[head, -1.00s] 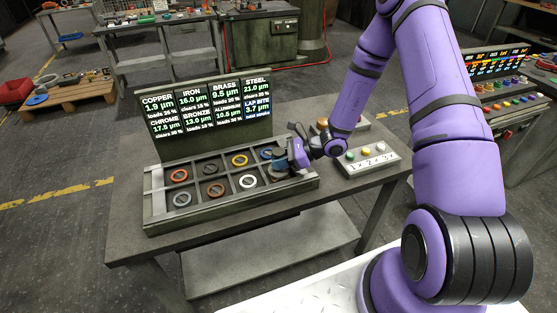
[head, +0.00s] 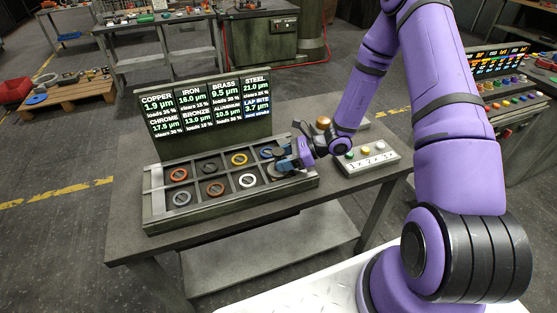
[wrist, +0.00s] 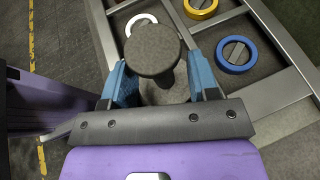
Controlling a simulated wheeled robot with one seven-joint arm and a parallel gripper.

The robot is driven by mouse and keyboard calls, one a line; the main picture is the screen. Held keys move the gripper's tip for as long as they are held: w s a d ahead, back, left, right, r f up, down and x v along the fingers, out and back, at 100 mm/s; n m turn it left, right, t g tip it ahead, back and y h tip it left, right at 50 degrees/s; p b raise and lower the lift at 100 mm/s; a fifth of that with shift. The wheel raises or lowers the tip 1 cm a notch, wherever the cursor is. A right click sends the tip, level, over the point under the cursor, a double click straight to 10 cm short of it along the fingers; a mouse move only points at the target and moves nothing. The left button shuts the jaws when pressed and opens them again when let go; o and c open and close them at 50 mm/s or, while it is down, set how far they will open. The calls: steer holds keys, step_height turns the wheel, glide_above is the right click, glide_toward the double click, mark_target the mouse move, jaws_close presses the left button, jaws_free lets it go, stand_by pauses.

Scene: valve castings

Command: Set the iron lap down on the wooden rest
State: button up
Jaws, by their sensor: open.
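A dark grey round-knobbed piece, which looks like the iron lap (wrist: 152,50), stands between the blue fingers of my gripper (wrist: 162,88) in the wrist view. Its lower part is partly hidden under the knob. My gripper is open, with a finger on each side; I cannot tell whether either touches. In the head view my gripper (head: 284,158) is low over the right end of the compartment tray (head: 235,208). A brown rounded thing (head: 323,122) shows behind my wrist. I cannot tell whether it belongs to the wooden rest, and I cannot make out the rest otherwise.
The tray holds several rings in compartments, including a blue ring (wrist: 236,55), a yellow ring (wrist: 200,8) and a white ring (wrist: 141,22). A display board (head: 210,118) stands behind it. A button box (head: 362,158) is to the right. The table's front left is clear.

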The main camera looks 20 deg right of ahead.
steer(key=v, duration=0.9)
steer(key=shift+d, duration=0.1)
steer(key=shift+r, duration=0.15)
steer(key=s+a+r+n+g+h, duration=0.1)
steer(key=s+a+r+n+h, duration=0.2)
steer(key=r, duration=0.4)
steer(key=s+r+n+g, duration=0.2)
steer(key=s+r+n, duration=0.1)
steer(key=r+n, duration=0.3)
steer(key=s+a+r+n+g+h, duration=0.1)
steer(key=s+a+r+n+h, duration=0.15)
steer(key=r, duration=0.65)
steer(key=s+d+r+n+t+h, duration=0.2)
steer(key=s+r+n+t+h, duration=0.3)
steer(key=s+r+n, duration=0.5)
steer(key=s+r+h, duration=0.2)
steer(key=s+r, duration=0.3)
steer(key=s, duration=0.2)
steer(key=shift+s+d, duration=0.35)
steer(key=shift+d, duration=0.05)
